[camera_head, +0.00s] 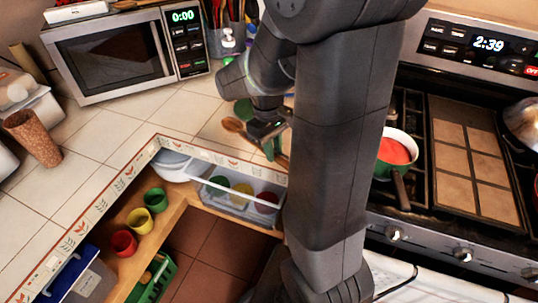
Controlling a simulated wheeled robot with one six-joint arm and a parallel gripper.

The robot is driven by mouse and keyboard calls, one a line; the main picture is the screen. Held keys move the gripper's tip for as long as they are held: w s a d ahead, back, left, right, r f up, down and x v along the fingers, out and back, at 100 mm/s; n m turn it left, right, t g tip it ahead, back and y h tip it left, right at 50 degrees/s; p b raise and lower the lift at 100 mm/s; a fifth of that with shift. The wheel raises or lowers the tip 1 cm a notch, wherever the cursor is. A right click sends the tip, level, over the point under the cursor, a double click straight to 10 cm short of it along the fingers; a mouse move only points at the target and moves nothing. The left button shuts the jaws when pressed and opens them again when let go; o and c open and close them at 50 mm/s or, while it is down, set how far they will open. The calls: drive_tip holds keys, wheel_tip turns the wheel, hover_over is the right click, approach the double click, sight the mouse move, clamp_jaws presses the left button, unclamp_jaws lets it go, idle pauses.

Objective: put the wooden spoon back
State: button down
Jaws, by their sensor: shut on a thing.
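The wooden spoon (232,125) shows its brown bowl end just left of my gripper, over the tiled counter corner. My gripper (266,138) is small in view, pointing down, and is shut on the spoon. The spoon appears to slant down to the right through the jaws; my arm hides part of the area to the right. Green pieces show around the gripper, and I cannot tell what they are. A cluster of upright utensils (228,12) stands at the back, right of the microwave, its lower part partly hidden by my arm.
The microwave (110,55) stands on the back counter. The stove (470,160) is at the right, with a red-filled pot (397,150) on it. Below the counter edge are a clear bin (215,202) and coloured cups (141,220). Bare tiled counter (100,140) lies at the left.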

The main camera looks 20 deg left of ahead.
drive_tip(key=shift+f, duration=2.1)
drive_tip(key=c, duration=1.3)
unclamp_jaws()
drive_tip(key=shift+f, duration=0.1)
drive_tip(key=r, duration=0.4)
drive_tip(key=a+r, duration=0.1)
drive_tip(key=r, duration=0.7)
drive_tip(key=shift+w+a, duration=0.3)
drive_tip(key=shift+w, duration=0.05)
